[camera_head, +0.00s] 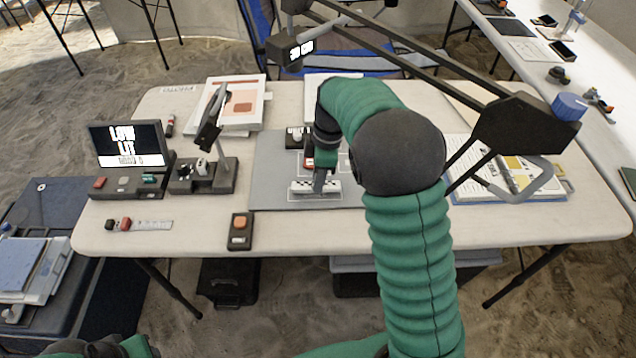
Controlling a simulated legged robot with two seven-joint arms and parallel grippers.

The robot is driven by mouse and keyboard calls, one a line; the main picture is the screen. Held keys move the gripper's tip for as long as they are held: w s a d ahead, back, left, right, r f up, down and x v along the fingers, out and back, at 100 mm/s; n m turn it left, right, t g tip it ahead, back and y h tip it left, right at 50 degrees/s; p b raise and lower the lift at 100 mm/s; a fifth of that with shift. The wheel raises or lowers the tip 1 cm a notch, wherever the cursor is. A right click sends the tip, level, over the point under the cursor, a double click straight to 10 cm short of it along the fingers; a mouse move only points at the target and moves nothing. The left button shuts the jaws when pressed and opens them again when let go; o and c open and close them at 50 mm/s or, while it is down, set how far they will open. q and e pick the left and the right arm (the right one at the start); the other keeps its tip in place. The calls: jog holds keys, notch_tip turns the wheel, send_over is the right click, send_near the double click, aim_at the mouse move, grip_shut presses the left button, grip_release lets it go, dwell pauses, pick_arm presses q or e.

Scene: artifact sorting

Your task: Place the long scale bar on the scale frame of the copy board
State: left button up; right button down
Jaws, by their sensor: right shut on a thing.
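The grey copy board (265,160) lies on the middle of the table. White outlines are drawn on it. The long scale bar (300,186), white with black checks, is at the board's lower middle, within or just over a white outlined frame (313,200). My right gripper (319,184) points down and is shut on the bar near its middle. I cannot tell whether the bar touches the board. My right forearm hides the board's right part. Only a bit of my left arm shows at the bottom left edge; its gripper is out of view.
A sign screen (125,142) and a device on a dark base (203,175) stand left of the board. A small box with an orange button (240,230) and a short ruler (153,224) lie in front. A black lamp arm (410,60) crosses above the board. Papers (515,175) lie right.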

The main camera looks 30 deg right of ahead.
jog(key=shift+f, duration=0.85)
jog(key=shift+a+r, duration=0.1)
jog(key=shift+a, duration=0.2)
jog(key=c, duration=1.6)
grip_release()
jog(key=o, duration=0.4)
pick_arm(q)
jog(key=shift+f, duration=0.4)
pick_arm(e)
jog(key=shift+d, duration=0.2)
jog(key=r, duration=0.2)
jog(key=r+p, duration=0.1)
jog(key=r, duration=0.1)
jog(key=r+p, duration=0.1)
jog(key=r, duration=0.1)
jog(key=shift+s+d+r, duration=0.2)
jog(key=shift+d+r, duration=0.1)
jog(key=shift+r, duration=0.1)
jog(key=shift+d+r, duration=0.1)
jog(key=shift+r, duration=0.3)
pick_arm(q)
notch_tip(320, 180, up, 2)
jog(key=shift+a+r, duration=0.1)
jog(key=shift+a, duration=0.05)
